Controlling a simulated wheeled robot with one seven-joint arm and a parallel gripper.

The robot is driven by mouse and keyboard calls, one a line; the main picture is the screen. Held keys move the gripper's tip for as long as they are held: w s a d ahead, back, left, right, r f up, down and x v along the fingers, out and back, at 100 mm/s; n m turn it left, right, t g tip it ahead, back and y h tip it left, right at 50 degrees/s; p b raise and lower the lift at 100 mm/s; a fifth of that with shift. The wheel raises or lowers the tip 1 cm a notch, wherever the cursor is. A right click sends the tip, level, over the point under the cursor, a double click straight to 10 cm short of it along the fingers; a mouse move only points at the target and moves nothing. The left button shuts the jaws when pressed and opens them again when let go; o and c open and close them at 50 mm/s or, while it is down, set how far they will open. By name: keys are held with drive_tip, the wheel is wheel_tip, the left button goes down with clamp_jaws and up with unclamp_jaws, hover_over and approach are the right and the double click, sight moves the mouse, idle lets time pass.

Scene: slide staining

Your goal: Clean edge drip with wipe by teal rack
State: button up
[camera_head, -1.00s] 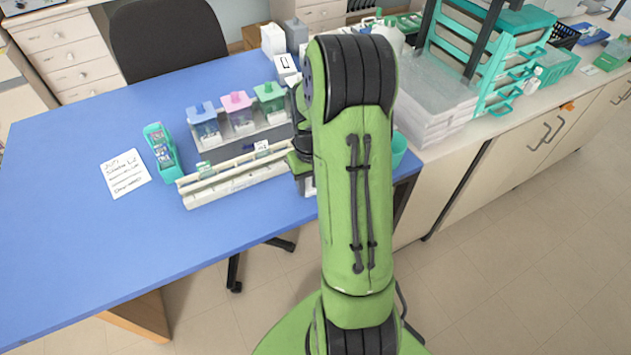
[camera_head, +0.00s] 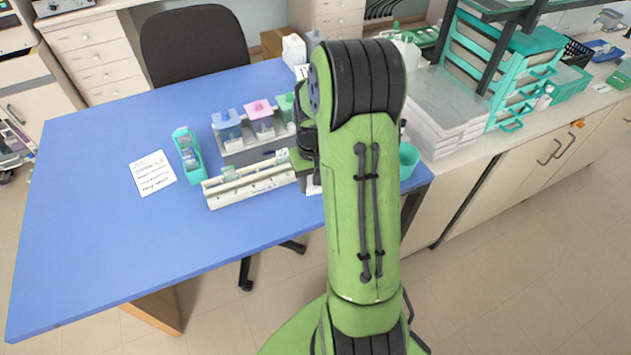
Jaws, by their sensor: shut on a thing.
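My gripper (camera_head: 304,168) shows only in part beside my arm, over the right end of the blue table (camera_head: 110,220). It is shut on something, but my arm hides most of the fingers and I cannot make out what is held. A small teal rack-like holder (camera_head: 187,153) stands on the table, left of a long cream rail tray (camera_head: 252,185). A small white thing (camera_head: 314,186) shows under the gripper; I cannot tell whether it is a wipe. No edge drip can be made out.
Blue, pink and green-lidded jars stand in a grey holder (camera_head: 250,152) behind the tray. A written note (camera_head: 153,173) lies at left. A teal cup (camera_head: 408,161) is right of my arm. A large teal-framed rack (camera_head: 515,75) stands on the right counter. The table's front left is clear.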

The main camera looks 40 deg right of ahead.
drive_tip(key=shift+d+r+p, duration=0.1)
drive_tip(key=shift+r+p, duration=0.65)
drive_tip(key=shift+r, duration=0.5)
